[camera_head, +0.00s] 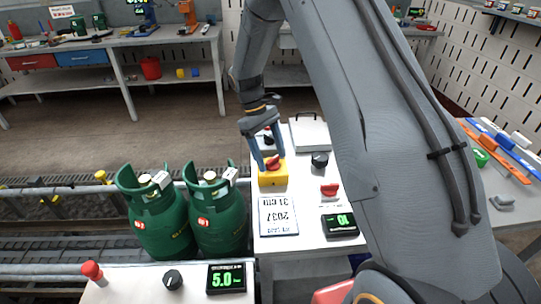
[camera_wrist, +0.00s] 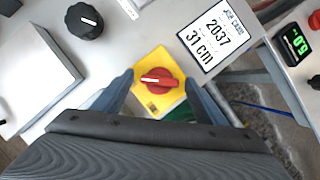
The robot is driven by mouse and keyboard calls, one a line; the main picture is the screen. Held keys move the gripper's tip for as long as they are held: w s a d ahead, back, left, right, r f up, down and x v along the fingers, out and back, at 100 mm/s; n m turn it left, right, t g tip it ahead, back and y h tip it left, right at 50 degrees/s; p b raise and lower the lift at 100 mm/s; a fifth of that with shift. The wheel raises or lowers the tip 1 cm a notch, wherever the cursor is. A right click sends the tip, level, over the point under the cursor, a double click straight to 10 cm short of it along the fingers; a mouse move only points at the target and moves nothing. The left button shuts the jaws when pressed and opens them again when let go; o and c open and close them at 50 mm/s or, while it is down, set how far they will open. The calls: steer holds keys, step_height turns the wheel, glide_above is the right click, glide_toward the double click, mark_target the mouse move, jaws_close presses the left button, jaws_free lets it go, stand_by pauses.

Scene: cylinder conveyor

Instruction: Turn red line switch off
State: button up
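A red rotary switch (camera_head: 272,162) with a white pointer line sits on a yellow box (camera_head: 273,179) on the white table. In the wrist view the red switch (camera_wrist: 158,80) shows from above on its yellow face (camera_wrist: 150,105), its white line lying nearly level across the picture. My gripper (camera_head: 268,153) is open above the yellow box. In the wrist view the fingers of my gripper (camera_wrist: 158,92) stand apart, one on each side of the switch. I cannot tell whether they touch it.
A second red knob (camera_head: 330,189) stands near a small display (camera_head: 340,224). Green gas cylinders (camera_head: 160,225) stand on the left.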

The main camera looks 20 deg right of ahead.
steer(key=shift+r, duration=0.1)
steer(key=b+v, duration=0.2)
steer(key=v, duration=0.5)
steer(key=shift+r, duration=0.3)
